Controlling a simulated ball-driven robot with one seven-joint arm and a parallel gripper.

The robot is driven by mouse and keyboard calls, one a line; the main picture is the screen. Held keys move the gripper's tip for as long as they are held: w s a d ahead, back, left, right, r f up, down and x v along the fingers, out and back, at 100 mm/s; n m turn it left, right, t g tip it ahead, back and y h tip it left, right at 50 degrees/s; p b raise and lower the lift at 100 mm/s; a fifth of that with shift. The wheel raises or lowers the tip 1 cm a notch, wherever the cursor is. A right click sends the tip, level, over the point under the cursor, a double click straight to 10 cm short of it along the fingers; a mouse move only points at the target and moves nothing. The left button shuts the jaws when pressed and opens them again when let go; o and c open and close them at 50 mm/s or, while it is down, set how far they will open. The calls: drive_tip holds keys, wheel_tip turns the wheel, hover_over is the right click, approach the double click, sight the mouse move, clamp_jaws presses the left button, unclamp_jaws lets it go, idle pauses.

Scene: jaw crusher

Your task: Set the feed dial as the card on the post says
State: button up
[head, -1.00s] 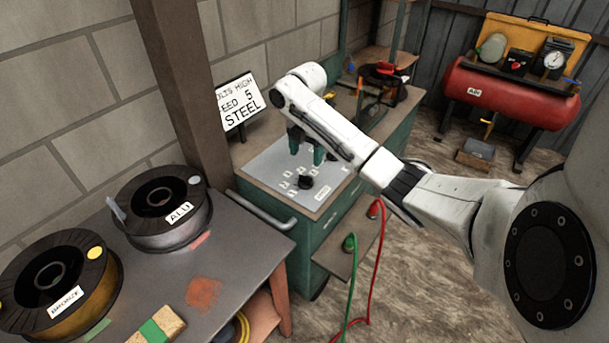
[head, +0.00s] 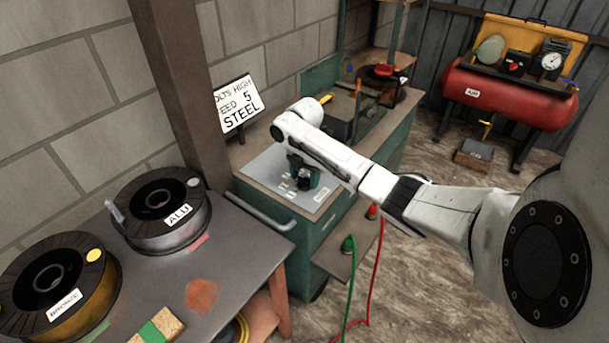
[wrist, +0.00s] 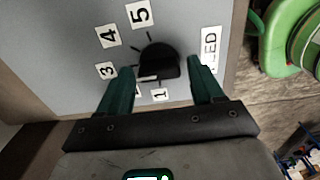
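The card (head: 240,104) by the post (head: 185,90) reads "...OLTS HIGH", "...EED 5", "STEEL", its left edge cut off. The feed dial is a black knob (wrist: 160,60) on a grey panel (wrist: 60,50). Labels 1, 3, 4 and 5 (wrist: 139,13) show around it; another between 1 and 3 is mostly hidden by a finger. A white line on the knob points left, towards that hidden label. My gripper (wrist: 162,64) is open, its green fingers on either side of the knob with small gaps. In the head view my gripper (head: 304,174) is low over the panel.
A grey bench (head: 240,262) with ALU (head: 150,240) and BRONZE (head: 85,315) spools stands at the left. A handle rail (head: 265,212) edges the green cabinet (head: 335,220). Red and green hoses hang in front. A red air tank (head: 510,95) stands at the back right.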

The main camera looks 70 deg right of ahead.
drive_tip(key=c, duration=0.9)
drive_tip(key=shift+o, duration=0.2)
drive_tip(key=shift+r+m+p, duration=0.1)
drive_tip(key=shift+m+p, duration=0.3)
drive_tip(key=m+p, duration=0.2)
drive_tip(key=shift+m, duration=0.4)
drive_tip(key=m+p, duration=0.3)
drive_tip(key=m, duration=0.1)
drive_tip(key=m+p, duration=0.1)
drive_tip(key=m, duration=0.3)
drive_tip(key=m+p, duration=0.1)
drive_tip(key=m, duration=0.3)
drive_tip(key=shift+d, duration=0.1)
drive_tip(key=shift+m, duration=0.4)
